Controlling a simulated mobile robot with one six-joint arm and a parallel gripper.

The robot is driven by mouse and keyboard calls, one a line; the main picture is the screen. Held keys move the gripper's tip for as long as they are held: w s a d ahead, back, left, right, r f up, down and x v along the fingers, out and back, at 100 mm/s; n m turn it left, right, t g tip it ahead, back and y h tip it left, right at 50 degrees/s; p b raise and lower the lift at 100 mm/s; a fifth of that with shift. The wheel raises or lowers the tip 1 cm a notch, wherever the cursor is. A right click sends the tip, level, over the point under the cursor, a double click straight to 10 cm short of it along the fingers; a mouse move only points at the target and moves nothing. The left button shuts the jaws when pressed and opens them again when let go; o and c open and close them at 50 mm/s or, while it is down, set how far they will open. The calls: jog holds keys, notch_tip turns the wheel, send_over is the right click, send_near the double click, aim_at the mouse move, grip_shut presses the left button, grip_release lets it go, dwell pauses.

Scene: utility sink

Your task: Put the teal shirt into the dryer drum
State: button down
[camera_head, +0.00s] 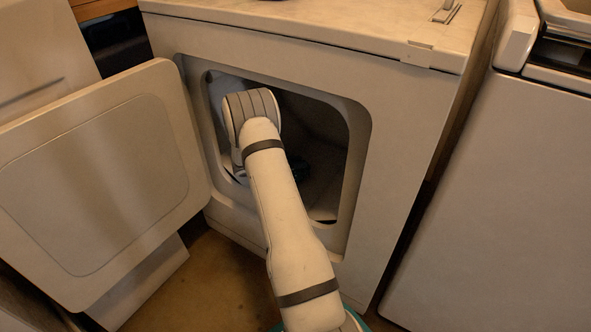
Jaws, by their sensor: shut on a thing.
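The dryer drum opening (352,150) is a dark rounded hole in the front of the white dryer. My arm reaches up from the bottom of the picture, and its wrist end is inside the opening, toward the left side. My gripper's fingers are hidden behind the arm and inside the drum. A small dark teal patch shows in the drum just right of my forearm. I cannot tell whether it is cloth or part of my wrist. No clear view of the teal shirt is given.
The dryer door (100,180) stands wide open on the left. The dryer's flat top (330,22) is above the opening. Another white machine (500,200) stands close on the right, with a narrow gap between. Brown floor (215,285) shows below the door.

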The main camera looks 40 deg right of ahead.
jog(key=shift+f, duration=0.6)
jog(key=shift+r, duration=0.1)
jog(key=c, duration=1.3)
grip_release()
jog(key=shift+o, duration=0.2)
jog(key=shift+a+r+p, duration=0.2)
jog(key=shift+a+p, duration=0.05)
jog(key=shift+p, duration=0.05)
jog(key=s+p+v, duration=0.1)
jog(key=p+v, duration=0.4)
jog(key=v, duration=0.6)
jog(key=shift+w+a, duration=0.25)
jog(key=shift+w, duration=0.25)
